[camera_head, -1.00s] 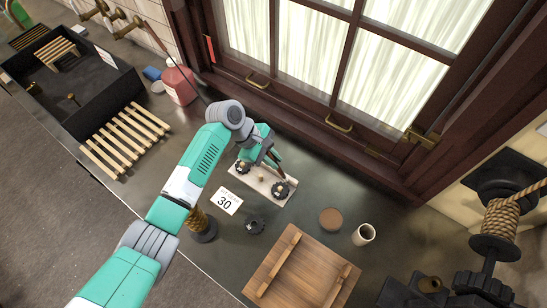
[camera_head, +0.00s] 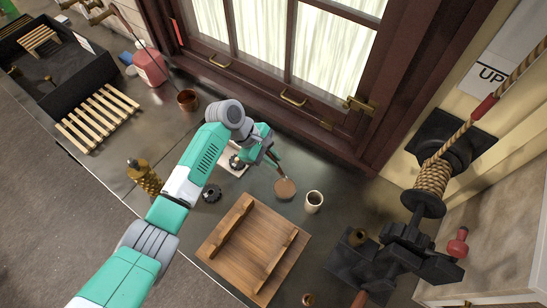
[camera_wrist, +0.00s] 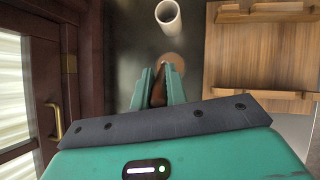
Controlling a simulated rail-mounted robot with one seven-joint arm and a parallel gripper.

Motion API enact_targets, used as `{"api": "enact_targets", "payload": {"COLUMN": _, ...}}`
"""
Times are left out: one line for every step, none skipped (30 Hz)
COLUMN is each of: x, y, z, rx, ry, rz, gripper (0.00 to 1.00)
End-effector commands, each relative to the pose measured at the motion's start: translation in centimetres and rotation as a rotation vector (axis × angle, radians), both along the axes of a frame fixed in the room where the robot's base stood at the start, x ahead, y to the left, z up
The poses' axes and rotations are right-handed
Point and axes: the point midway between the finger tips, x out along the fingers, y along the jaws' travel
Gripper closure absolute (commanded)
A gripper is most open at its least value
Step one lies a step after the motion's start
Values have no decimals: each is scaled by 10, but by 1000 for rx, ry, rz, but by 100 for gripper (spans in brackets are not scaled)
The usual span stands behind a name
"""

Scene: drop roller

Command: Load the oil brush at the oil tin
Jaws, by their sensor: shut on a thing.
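My gripper (camera_head: 274,160) is shut on a slim brown brush (camera_wrist: 158,92), gripped between the teal fingers in the wrist view. The brush points down toward a low round brown disc (camera_head: 285,189), which may be the oil tin's top; it also shows in the wrist view (camera_wrist: 174,59). The brush end overlaps the disc's near edge in the wrist view. I cannot tell whether they touch. The bristles are not clearly visible. A cream open cup (camera_head: 314,202) stands just right of the disc.
A wooden board with two rails (camera_head: 250,246) lies in front. A dark knob (camera_head: 212,193) and a pale plate (camera_head: 232,170) are near my arm. The window frame (camera_head: 310,119) borders the back. A rope drum (camera_head: 430,180) stands at the right.

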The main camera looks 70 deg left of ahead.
Motion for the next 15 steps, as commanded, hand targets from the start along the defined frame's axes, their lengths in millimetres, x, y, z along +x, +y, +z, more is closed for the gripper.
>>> {"api": "enact_targets", "payload": {"x": 0, "y": 0, "z": -9, "rx": 0, "ry": 0, "rz": 0, "gripper": 100}}
{"api": "enact_targets", "payload": {"x": 0, "y": 0, "z": -12, "rx": 0, "ry": 0, "rz": 1, "gripper": 100}}
{"api": "enact_targets", "payload": {"x": 0, "y": 0, "z": -17, "rx": 0, "ry": 0, "rz": 1, "gripper": 100}}
{"api": "enact_targets", "payload": {"x": 0, "y": 0, "z": -21, "rx": 0, "ry": 0, "rz": 1, "gripper": 100}}
{"api": "enact_targets", "payload": {"x": 0, "y": 0, "z": -25, "rx": 0, "ry": 0, "rz": 1, "gripper": 100}}
{"api": "enact_targets", "payload": {"x": 0, "y": 0, "z": -31, "rx": 0, "ry": 0, "rz": 1, "gripper": 100}}
{"api": "enact_targets", "payload": {"x": 0, "y": 0, "z": -35, "rx": -2, "ry": 0, "rz": 0, "gripper": 100}}
{"api": "enact_targets", "payload": {"x": 0, "y": 0, "z": -39, "rx": -1, "ry": 0, "rz": 1, "gripper": 100}}
{"api": "enact_targets", "payload": {"x": 0, "y": 0, "z": -44, "rx": -1, "ry": 0, "rz": 1, "gripper": 100}}
{"api": "enact_targets", "payload": {"x": 0, "y": 0, "z": -47, "rx": -1, "ry": 0, "rz": 1, "gripper": 100}}
{"api": "enact_targets", "payload": {"x": 0, "y": 0, "z": -50, "rx": -1, "ry": 0, "rz": 1, "gripper": 100}}
{"api": "enact_targets", "payload": {"x": 0, "y": 0, "z": -52, "rx": -1, "ry": 0, "rz": 1, "gripper": 100}}
{"api": "enact_targets", "payload": {"x": 0, "y": 0, "z": -54, "rx": -1, "ry": 0, "rz": 1, "gripper": 100}}
{"api": "enact_targets", "payload": {"x": 0, "y": 0, "z": -54, "rx": -1, "ry": 0, "rz": 1, "gripper": 100}}
{"api": "enact_targets", "payload": {"x": 0, "y": 0, "z": -55, "rx": -1, "ry": 0, "rz": 1, "gripper": 100}}
